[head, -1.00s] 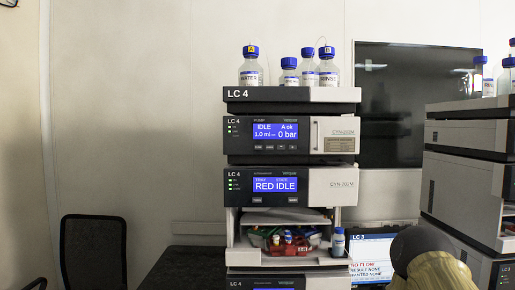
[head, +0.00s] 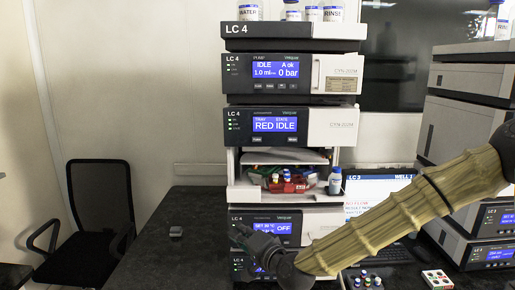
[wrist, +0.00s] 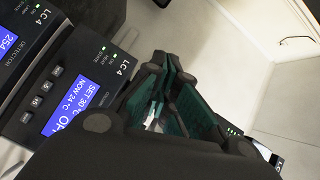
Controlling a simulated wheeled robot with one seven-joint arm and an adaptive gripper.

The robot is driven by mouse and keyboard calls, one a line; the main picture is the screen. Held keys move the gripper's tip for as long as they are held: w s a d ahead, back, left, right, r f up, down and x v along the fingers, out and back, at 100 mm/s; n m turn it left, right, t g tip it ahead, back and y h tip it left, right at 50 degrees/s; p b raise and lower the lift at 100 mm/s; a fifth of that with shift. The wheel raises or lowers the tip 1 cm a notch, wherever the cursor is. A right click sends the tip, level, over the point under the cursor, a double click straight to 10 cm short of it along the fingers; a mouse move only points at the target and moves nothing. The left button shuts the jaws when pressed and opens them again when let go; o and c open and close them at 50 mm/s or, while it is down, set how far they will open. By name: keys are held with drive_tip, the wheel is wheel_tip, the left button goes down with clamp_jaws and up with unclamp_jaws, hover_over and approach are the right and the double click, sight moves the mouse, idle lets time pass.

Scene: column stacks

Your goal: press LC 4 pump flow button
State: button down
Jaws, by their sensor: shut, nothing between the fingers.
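The LC 4 stack stands in the middle of the head view. Its pump module (head: 240,75) is near the top, with a blue screen (head: 276,70) reading IDLE, A ok, 1.0 ml and 0 bar. A row of small dark buttons (head: 275,86) sits under that screen; their labels are too small to read. My gripper (head: 240,236) is shut and empty, low in front of the stack's left side, well below the pump. In the wrist view my gripper (wrist: 165,95) points past the column module's (wrist: 75,105) panel, beside its LC4 label.
Bottles (head: 292,10) stand on top of the stack, and an open bay (head: 290,185) holds coloured vials. Another stack (head: 465,130) stands at the right, with a monitor (head: 375,195) between. A black chair (head: 100,205) is at the left. The dark bench (head: 190,225) is mostly clear there.

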sight(256, 90)
drive_tip(key=d+r+m+t+y, duration=0.1)
drive_tip(key=d+r+t, duration=0.1)
drive_tip(key=r, duration=1.7)
drive_tip(key=w+d+r+m+t+y, duration=0.1)
drive_tip(key=r+t, duration=0.4)
drive_tip(key=r, duration=1.4)
drive_tip(key=shift+w+d+r+m+y, duration=0.3)
drive_tip(key=shift+d+r+m+y, duration=0.1)
drive_tip(key=shift+d+y, duration=0.35)
drive_tip(key=shift+w+p, duration=0.85)
drive_tip(key=shift+w, duration=3.55)
drive_tip(key=shift+w+f, duration=0.1)
drive_tip(key=shift+w+b, duration=0.3)
drive_tip(key=shift+b, duration=0.2)
